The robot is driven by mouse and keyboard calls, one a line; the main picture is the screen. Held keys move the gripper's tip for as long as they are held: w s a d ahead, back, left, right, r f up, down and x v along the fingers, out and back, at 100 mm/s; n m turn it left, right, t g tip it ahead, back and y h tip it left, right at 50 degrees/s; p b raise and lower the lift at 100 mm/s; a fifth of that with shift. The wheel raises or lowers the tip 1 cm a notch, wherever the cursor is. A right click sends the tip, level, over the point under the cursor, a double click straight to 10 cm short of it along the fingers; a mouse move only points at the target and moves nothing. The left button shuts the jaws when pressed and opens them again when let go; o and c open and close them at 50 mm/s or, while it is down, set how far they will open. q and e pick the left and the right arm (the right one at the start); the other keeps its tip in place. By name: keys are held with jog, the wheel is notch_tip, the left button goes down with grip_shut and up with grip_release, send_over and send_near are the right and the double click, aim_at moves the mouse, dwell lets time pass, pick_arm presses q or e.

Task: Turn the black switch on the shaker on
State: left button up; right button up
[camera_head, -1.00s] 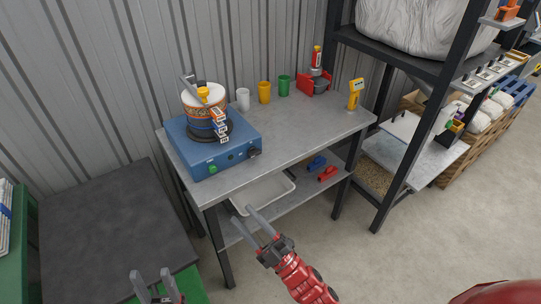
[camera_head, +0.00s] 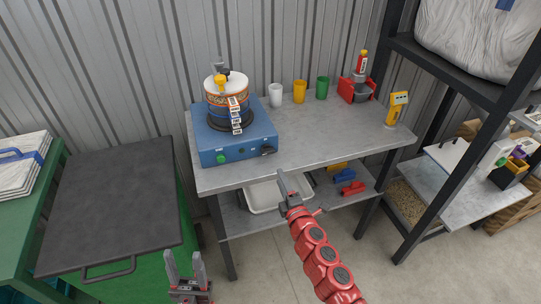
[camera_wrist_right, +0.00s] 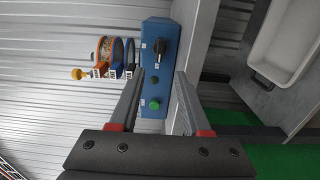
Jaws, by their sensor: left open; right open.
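The shaker (camera_head: 205,146) is a blue box on the grey workbench, with a stack of sieves (camera_head: 229,105) on top. Its black switch (camera_head: 268,150) is at the right end of the front panel, and a green button (camera_head: 221,159) is at the left end. The right wrist view shows the black switch (camera_wrist_right: 160,47) beyond the fingers. My right gripper (camera_head: 286,182) is open and empty, in front of the bench and apart from the shaker. My left gripper (camera_head: 185,262) is open and empty, low in front. The switch's exact position is hard to tell.
A white tray (camera_head: 266,207) is on the lower shelf. A dark-lidded green bin (camera_head: 110,210) stands left. The bench front is clear.

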aim_at(271, 167)
jog(key=b+x, duration=0.2)
jog(key=x, duration=0.8)
jog(key=shift+w+f, duration=0.2)
jog(key=shift+w, duration=0.15)
jog(key=shift+w+a+r, duration=0.1)
jog(key=shift+w+a, duration=0.2)
jog(key=shift+w, duration=0.3)
grip_shut()
